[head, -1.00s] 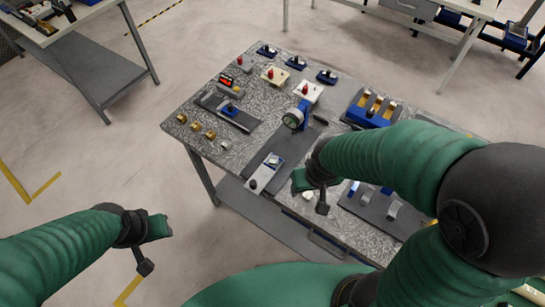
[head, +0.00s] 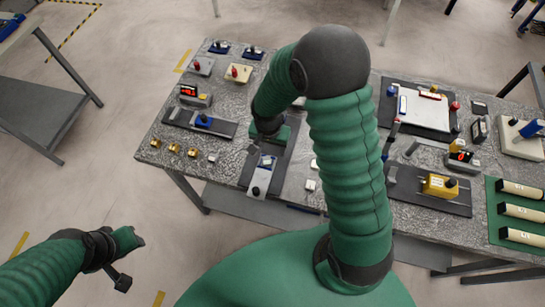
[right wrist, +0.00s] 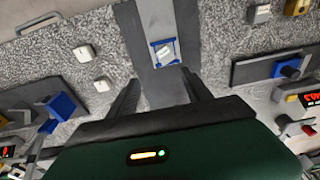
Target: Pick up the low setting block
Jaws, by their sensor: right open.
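Two small pale blocks lie on the speckled bench: one (head: 310,185) near its front edge, the other (head: 314,163) just behind it. They also show at the left of the right wrist view, as one block (right wrist: 83,53) and another (right wrist: 102,84). I cannot tell which, if either, is the low setting block. A small pale labelled piece (right wrist: 165,52) sits in a blue frame on a dark grey plate. My right gripper (right wrist: 160,76) is open and empty over that plate, short of the piece. My left gripper (head: 122,262) is off the bench at lower left; its jaws are unclear.
A slide with a blue piece (head: 203,121) and several brass parts (head: 174,148) lie left of the plate. A yellow block on a fixture (head: 440,187) and a green mat (head: 500,236) are at right. My right arm hides the middle of the bench.

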